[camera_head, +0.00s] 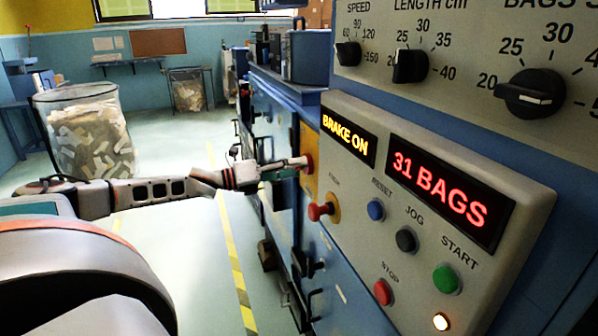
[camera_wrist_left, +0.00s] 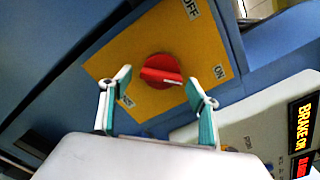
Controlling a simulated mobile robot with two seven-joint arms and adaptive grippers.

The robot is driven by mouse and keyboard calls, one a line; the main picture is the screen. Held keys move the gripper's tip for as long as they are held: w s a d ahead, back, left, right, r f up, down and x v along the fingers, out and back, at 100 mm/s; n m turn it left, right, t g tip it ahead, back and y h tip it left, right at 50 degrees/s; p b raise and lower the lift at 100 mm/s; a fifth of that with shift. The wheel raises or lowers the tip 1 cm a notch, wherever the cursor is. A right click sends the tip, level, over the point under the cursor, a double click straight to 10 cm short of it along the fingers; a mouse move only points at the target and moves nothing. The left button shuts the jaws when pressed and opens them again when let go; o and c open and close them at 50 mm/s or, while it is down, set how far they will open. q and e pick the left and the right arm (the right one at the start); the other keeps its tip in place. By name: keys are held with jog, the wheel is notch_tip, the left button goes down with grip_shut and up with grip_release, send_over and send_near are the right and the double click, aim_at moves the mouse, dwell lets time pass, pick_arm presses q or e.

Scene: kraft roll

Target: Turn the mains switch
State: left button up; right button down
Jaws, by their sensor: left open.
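The mains switch is a red rotary knob (camera_wrist_left: 162,74) on a yellow plate (camera_wrist_left: 128,52) in the left wrist view. The plate has an OFF label at the top and an ON label at the right. The knob's raised bar points toward the right side, a little below the ON label. In the head view the red knob (camera_head: 308,162) shows at the machine's edge. My left gripper (camera_wrist_left: 159,90) is open, its two fingers on either side of the knob and apart from each other. Whether they touch the knob I cannot tell. My right gripper is not in view.
A control box (camera_head: 440,190) with BRAKE ON and 31 BAGS displays stands right of the switch. A red mushroom button (camera_head: 320,211) sticks out below the switch. Dials are above.

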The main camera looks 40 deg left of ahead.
pick_arm(q)
jog(key=shift+w+d, duration=0.3)
jog(key=shift+w, duration=0.3)
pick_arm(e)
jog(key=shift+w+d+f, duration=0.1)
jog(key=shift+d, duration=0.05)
pick_arm(q)
jog(key=c, duration=1.1)
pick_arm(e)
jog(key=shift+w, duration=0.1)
